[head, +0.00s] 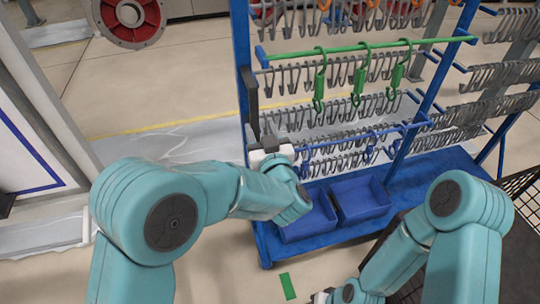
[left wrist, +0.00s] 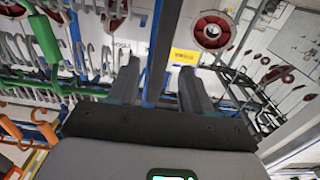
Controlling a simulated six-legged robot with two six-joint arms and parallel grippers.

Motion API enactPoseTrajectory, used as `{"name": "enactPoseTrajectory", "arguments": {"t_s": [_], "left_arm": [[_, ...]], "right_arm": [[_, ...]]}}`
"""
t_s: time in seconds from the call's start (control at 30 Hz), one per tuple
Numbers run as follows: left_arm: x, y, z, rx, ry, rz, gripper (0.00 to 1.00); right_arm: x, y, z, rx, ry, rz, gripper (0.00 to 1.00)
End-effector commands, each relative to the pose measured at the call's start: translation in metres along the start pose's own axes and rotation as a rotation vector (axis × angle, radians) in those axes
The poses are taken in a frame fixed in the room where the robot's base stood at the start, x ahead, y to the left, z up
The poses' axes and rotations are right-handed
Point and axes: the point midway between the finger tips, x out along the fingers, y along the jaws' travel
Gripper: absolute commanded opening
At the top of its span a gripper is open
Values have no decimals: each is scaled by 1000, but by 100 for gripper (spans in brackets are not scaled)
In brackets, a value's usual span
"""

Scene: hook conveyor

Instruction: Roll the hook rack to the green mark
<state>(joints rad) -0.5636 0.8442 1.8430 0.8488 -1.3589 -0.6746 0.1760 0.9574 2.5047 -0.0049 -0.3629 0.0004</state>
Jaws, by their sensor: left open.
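The hook rack (head: 242,45) is a blue frame with rows of grey hooks, a green bar (head: 360,47) carrying green hooks, and blue bins (head: 360,199) on its base. My left gripper (head: 259,105) is at the rack's left upright. In the left wrist view its two dark fingers (left wrist: 158,85) are open, with the blue upright (left wrist: 160,45) between them. I cannot tell whether they touch it. A small green mark (head: 287,286) lies on the floor in front of the rack. My right arm is at lower right; its fingers are out of view.
More rows of grey hooks (head: 500,75) hang at the right. A dark mesh crate (head: 522,190) stands at the right edge. A white panel with a blue line (head: 30,145) is at the left. A red round part (head: 130,22) is at upper left. Floor around the green mark is clear.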

Motion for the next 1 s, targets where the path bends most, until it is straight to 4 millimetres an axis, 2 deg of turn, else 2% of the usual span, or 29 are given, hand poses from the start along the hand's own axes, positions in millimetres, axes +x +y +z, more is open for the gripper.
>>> {"name": "enactPoseTrajectory", "arguments": {"t_s": [0.03, 0.2, 0.4, 0.57, 1.0], "left_arm": [[-15, 1, 1, 1, 1, 5, 49], [-57, 1, 1, 2, 1, 4, 49], [-88, 0, 1, 1, 0, 1, 49], [-96, 0, 0, 1, 1, -2, 49], [-97, -4, -2, -14, 14, -17, 49]], "right_arm": [[4, 2, 0, 0, 0, 0, 49], [9, 3, 0, 0, 0, 0, 49], [12, 4, 0, 0, 0, 0, 49], [12, 4, 0, 0, 0, 0, 49], [12, 4, 0, 0, 0, 0, 49]]}}
